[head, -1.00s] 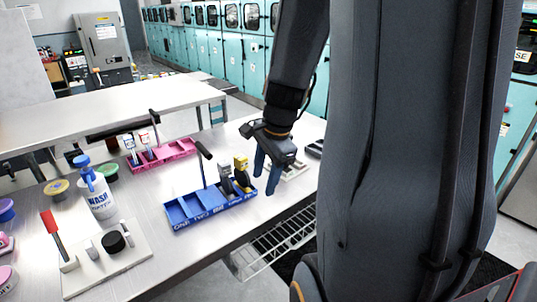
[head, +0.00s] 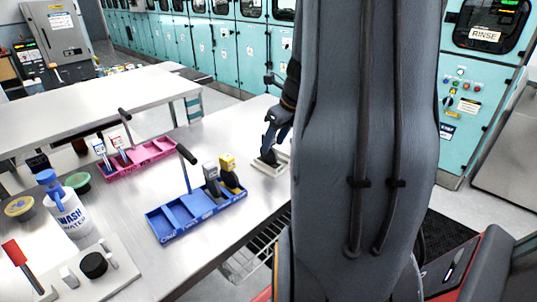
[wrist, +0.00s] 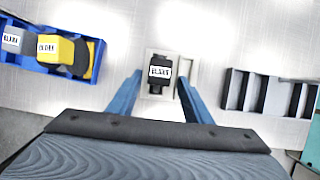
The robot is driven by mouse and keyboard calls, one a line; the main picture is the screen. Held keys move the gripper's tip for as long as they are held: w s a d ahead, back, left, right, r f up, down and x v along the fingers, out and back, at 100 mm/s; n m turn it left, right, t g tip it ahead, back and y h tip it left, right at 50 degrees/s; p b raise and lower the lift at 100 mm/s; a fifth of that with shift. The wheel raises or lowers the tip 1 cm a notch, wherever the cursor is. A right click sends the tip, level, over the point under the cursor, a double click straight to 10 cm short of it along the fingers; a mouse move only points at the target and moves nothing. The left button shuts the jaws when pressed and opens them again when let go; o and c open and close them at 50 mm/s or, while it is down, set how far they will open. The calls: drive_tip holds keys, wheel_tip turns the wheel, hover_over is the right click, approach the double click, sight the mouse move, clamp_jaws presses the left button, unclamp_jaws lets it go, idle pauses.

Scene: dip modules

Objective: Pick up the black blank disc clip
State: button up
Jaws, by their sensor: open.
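The black blank disc clip (wrist: 160,82) has a white label reading BLANK and stands on a small pale holder (wrist: 155,54). In the head view the clip (head: 268,157) shows as a dark shape on the pale holder (head: 282,166) at the table's far right, partly covered by my arm. My gripper (wrist: 159,79) is open and empty. In the wrist view its blue fingers lie to the left and right of the clip, with a gap on both sides. My gripper (head: 276,136) is just above the clip in the head view; its height above it is hard to tell.
A blue tray (head: 168,228) holds a grey clip (head: 211,184) and a yellow clip (head: 230,172). A pink tray (head: 150,152) stands behind it. A dark compartment rack (wrist: 265,95) lies right of the holder. A wash bottle (head: 67,210) stands at left.

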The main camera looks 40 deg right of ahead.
sight(268, 163)
drive_tip(key=shift+w+a+x, duration=0.1)
drive_tip(key=shift+w+x, duration=0.05)
drive_tip(key=shift+x, duration=0.8)
drive_tip(key=shift+w+a+x, duration=0.1)
drive_tip(key=shift+x, duration=0.85)
drive_tip(key=shift+r, duration=0.15)
drive_tip(key=shift+c, duration=0.4)
clamp_jaws()
drive_tip(key=shift+r, duration=0.1)
